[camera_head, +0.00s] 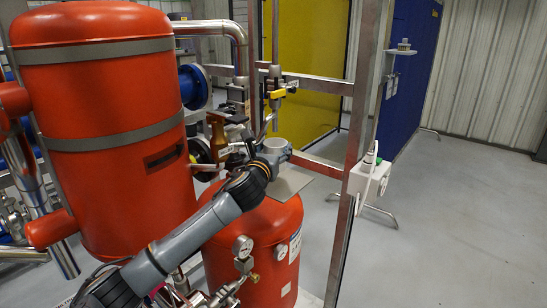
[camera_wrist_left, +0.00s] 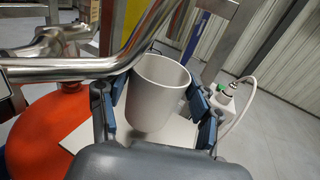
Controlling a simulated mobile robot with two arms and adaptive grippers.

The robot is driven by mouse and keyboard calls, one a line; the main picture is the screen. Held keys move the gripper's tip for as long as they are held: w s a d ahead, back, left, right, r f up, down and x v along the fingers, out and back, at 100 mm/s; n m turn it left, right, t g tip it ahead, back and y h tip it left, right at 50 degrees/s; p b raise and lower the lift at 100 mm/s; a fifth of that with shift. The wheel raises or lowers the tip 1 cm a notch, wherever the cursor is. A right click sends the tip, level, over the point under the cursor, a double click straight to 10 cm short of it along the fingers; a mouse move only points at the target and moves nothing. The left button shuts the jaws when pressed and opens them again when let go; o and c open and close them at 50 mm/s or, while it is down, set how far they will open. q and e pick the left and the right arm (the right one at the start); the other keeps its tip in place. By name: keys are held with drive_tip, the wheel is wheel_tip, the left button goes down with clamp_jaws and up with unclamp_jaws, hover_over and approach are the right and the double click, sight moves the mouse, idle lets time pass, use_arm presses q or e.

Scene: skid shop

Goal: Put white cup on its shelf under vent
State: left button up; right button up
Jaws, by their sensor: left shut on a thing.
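My left gripper (camera_head: 276,152) is shut on the white cup (camera_wrist_left: 158,92), with its blue finger pads on both sides of the cup. The cup is upright or nearly so, and its open top shows empty in the left wrist view. In the head view the cup (camera_head: 275,143) is small and partly covered by the gripper. The flat pale shelf (camera_head: 292,184) lies below the cup; it also shows in the left wrist view (camera_wrist_left: 90,139). I cannot tell whether the cup touches it. A bent metal vent pipe (camera_head: 266,122) is close by the cup. My right gripper is not in view.
A large red tank (camera_head: 95,95) stands at the left, and a lower red tank (camera_head: 255,225) with gauges stands below the shelf. A metal frame post (camera_head: 358,130) and a white box (camera_head: 369,182) stand right of the cup. The floor at the right is clear.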

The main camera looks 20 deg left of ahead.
use_arm(q)
wheel_tip(320, 180, down, 3)
drive_tip(key=shift+s+r, duration=0.1)
drive_tip(key=shift+r, duration=0.1)
drive_tip(key=shift+f, duration=0.35)
drive_tip(key=shift+f, duration=0.1)
drive_tip(key=o, duration=1)
drive_tip(key=shift+o, duration=0.2)
drive_tip(key=s+b, duration=0.2)
drive_tip(key=s, duration=1)
drive_tip(key=shift+d, duration=0.25)
